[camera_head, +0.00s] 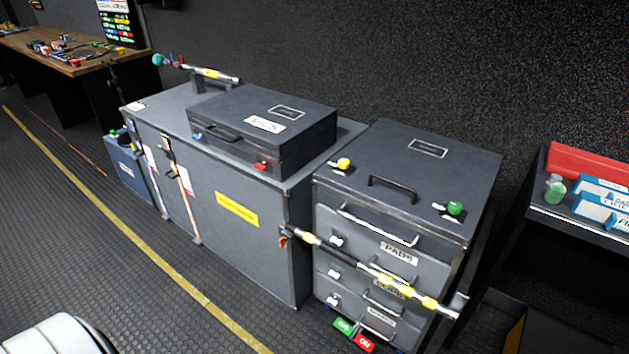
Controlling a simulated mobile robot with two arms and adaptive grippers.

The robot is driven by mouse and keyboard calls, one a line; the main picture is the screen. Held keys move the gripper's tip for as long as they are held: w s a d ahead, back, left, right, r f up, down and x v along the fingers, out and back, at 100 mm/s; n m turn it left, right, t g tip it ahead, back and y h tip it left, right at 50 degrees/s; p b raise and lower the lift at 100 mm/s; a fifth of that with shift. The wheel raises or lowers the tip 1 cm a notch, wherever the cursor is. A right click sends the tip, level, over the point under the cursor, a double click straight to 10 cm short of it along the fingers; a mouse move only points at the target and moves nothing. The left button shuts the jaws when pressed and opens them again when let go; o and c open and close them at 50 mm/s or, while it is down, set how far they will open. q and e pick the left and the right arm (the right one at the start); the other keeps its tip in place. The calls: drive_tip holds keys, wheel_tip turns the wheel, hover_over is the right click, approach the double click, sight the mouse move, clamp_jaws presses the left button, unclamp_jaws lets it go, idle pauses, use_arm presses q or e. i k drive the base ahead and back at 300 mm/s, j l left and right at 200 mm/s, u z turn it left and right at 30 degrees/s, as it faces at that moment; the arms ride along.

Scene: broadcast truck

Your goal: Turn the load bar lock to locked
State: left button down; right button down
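A load bar (372,267), silver and black with yellow bands, runs slantwise across the front of the grey drawer cabinet (455,215). Its left end has a small orange part (284,239) by the cabinet's left edge, and its right end has a silver bracket (458,305). I cannot tell which part is the lock or how it is set. A second bar (210,73) with a yellow band and a teal end lies above the long grey cabinet (210,215) at the back. Neither of my grippers is in view.
A dark case (300,110) sits on the long cabinet. Yellow (344,164) and green (455,208) knobs are on the drawer cabinet's top. Green (343,327) and red (363,343) tags show low in front. A shelf (575,222) stands right.

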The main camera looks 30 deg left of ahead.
sight(282, 240)
drive_tip(key=u, duration=1.15)
